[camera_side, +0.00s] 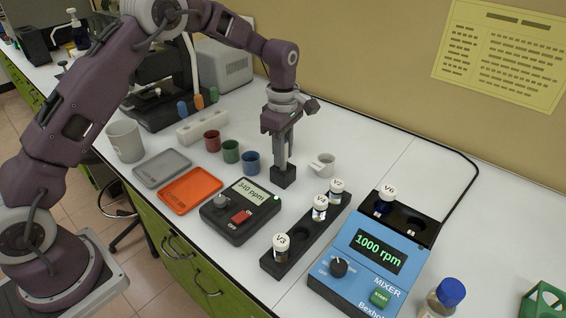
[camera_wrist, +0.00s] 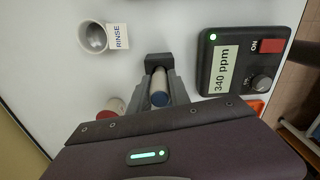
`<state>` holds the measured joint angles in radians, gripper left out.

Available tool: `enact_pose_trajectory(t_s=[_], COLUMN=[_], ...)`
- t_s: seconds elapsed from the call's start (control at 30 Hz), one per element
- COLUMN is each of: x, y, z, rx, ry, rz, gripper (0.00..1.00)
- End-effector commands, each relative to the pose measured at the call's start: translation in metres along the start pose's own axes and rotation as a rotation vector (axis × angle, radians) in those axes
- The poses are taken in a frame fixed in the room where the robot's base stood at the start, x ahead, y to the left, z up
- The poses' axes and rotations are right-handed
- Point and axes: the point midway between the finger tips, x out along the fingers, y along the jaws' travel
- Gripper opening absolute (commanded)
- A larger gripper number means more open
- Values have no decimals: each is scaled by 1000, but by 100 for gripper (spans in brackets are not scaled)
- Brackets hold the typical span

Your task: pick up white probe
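My gripper (camera_side: 283,160) points straight down, with its fingertips just above a small black block (camera_side: 283,177) on the white bench. The block also shows in the wrist view (camera_wrist: 158,60). There, a slim pale cylinder with a blue end, seemingly the white probe (camera_wrist: 160,85), lies between my two fingers (camera_wrist: 162,86). A finger is on each side of it, close to its sides. I cannot tell whether they touch it. In the side view the fingers hide the probe.
The meter reading 340 ppm (camera_side: 239,208) stands in front, with the orange tray (camera_side: 190,191) to its left. A blue cup (camera_side: 251,162) is close on the left; the rinse cup (camera_side: 326,166) is on the right. The vial rack (camera_side: 300,245) and blue mixer (camera_side: 368,262) are further right.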

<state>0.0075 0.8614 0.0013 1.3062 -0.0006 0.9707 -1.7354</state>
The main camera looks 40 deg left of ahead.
Motion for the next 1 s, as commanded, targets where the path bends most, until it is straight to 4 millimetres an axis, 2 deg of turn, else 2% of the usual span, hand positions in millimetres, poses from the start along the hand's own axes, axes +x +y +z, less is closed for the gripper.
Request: enact_pose_trajectory(t_s=[0.37,0.47,0.6,0.77,0.87,1.0], x=[-4,-24,-61,-91,-97,-91], y=[0,1,2,1,-5,-23], z=[0,0,0,0,-5,-21], rx=[0,1,1,9,110,475], ry=[0,1,0,0,0,-1], rz=[1,5,6,3,0,-4], gripper=[0,0,0,0,0,0])
